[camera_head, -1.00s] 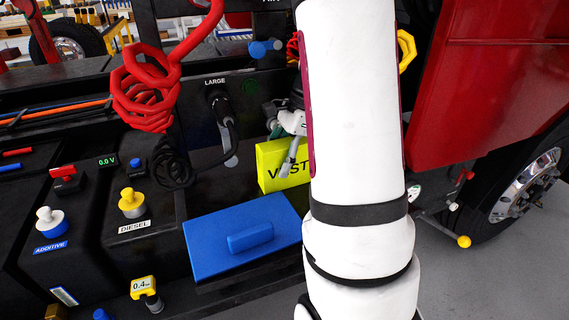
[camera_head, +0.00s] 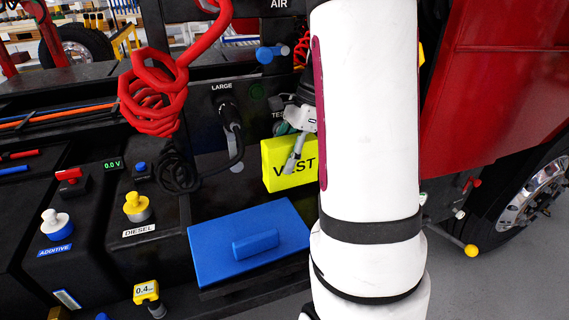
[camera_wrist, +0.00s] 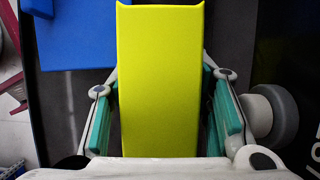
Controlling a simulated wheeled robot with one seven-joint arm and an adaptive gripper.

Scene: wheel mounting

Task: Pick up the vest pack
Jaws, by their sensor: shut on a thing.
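The vest pack (camera_head: 287,174) is a bright yellow block with "VEST" in black letters. In the head view it is upright, right of the middle, just behind the blue lid, and my arm covers its right edge. My gripper (camera_head: 296,150) is at the pack, with a finger across its front face. In the wrist view the pack (camera_wrist: 160,85) fills the middle. The green-padded fingers of my gripper (camera_wrist: 161,92) lie along both its sides, shut on it. The pack's underside is hidden.
A blue lid with a handle (camera_head: 215,262) lies in front of the pack. A black hose nozzle (camera_head: 231,130) and coiled red hose (camera_head: 150,98) hang to its left. A red truck panel (camera_head: 490,90) stands to the right, with a wheel (camera_head: 535,192) below.

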